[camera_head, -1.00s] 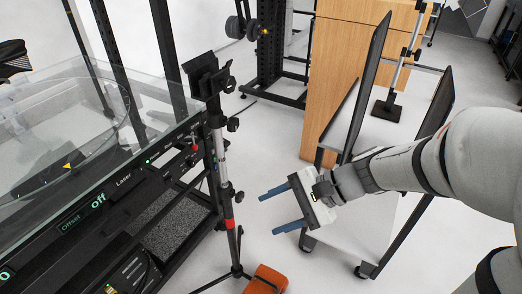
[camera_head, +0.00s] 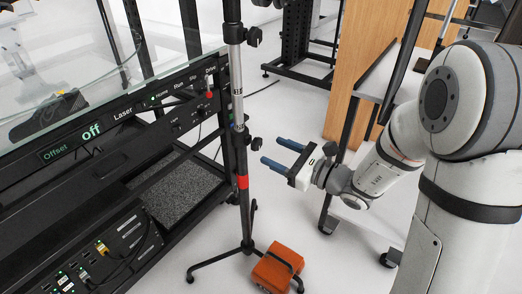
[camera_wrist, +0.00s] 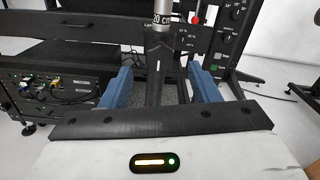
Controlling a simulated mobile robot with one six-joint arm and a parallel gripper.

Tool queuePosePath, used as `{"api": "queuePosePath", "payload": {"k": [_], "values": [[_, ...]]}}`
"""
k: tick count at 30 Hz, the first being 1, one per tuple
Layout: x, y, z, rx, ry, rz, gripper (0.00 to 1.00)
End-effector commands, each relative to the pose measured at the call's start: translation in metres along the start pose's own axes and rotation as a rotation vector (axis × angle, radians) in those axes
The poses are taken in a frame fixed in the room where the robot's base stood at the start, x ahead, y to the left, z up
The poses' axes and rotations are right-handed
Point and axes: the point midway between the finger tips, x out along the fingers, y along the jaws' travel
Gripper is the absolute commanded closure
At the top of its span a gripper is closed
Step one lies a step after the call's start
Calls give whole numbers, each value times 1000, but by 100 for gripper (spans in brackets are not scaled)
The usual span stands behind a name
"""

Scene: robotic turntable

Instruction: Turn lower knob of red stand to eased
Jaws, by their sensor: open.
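The red stand (camera_head: 243,182) is a dark tripod pole with a red band, upright beside the turntable frame. Its lower knob (camera_head: 256,143) is a small black knob on the right of the pole, above the red band. An upper knob (camera_head: 253,36) sits higher. My gripper (camera_head: 273,150) is open and empty, with its blue fingers pointing left at the pole near the lower knob's height. The fingertips look close to the knob; contact cannot be told. In the wrist view the pole (camera_wrist: 155,75) shows between the spread fingers (camera_wrist: 158,72); the knob is not clear there.
The turntable frame (camera_head: 100,135), with "off" display and buttons, stands close left of the pole. An orange block (camera_head: 277,268) lies at the tripod's foot. A wooden cabinet (camera_head: 366,60) and a cart are behind my arm at right. Bare floor lies between.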

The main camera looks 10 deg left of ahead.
Motion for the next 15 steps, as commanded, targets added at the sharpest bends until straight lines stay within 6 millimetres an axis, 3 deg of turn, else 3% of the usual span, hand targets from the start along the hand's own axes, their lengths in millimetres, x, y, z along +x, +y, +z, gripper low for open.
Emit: {"api": "queuePosePath", "payload": {"k": [6,15], "values": [[36,1,-2,-2,-1,4,44],[51,1,0,-1,0,2,44]]}}
